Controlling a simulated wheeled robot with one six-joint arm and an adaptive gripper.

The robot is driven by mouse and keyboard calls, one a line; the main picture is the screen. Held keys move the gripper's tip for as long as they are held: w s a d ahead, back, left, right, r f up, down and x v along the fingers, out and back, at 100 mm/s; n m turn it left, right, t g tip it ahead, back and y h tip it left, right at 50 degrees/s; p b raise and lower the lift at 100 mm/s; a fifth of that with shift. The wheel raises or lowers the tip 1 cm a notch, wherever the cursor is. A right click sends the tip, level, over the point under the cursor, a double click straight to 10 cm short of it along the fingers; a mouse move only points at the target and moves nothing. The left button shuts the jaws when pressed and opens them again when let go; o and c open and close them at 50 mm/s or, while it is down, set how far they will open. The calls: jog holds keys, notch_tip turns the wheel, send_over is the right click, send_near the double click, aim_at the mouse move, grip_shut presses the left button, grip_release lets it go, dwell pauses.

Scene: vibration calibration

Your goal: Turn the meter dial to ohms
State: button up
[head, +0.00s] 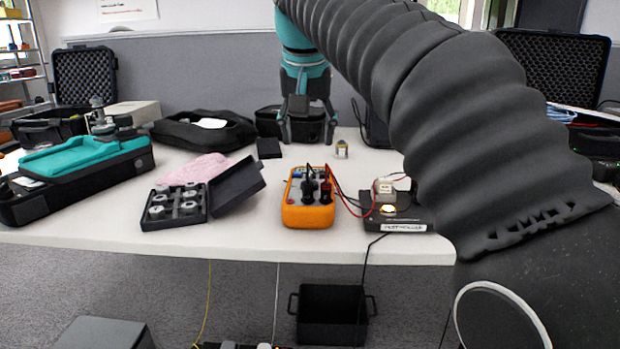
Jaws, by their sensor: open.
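The orange multimeter (309,214) lies near the front edge of the white table. The meter's dial cannot be clearly made out at this size. My gripper (307,142) points down above the back part of the table, behind the meter and apart from it. Its fingers are open, with nothing seen between them.
A black test holder box (405,221) stands right of the meter. A case of metal weights (175,208) with its lid open is to the left, by a pink cloth (198,168). A small brass-and-white item (342,149) stands behind right. A black bin (330,316) is below the table.

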aim_at(311, 177)
jog(key=b+x, duration=0.2)
jog(key=x, duration=0.8)
jog(key=shift+f+b, duration=0.3)
jog(key=shift+b, duration=0.05)
jog(key=c, duration=1.2)
jog(key=shift+o, duration=0.2)
jog(key=shift+d, duration=0.15)
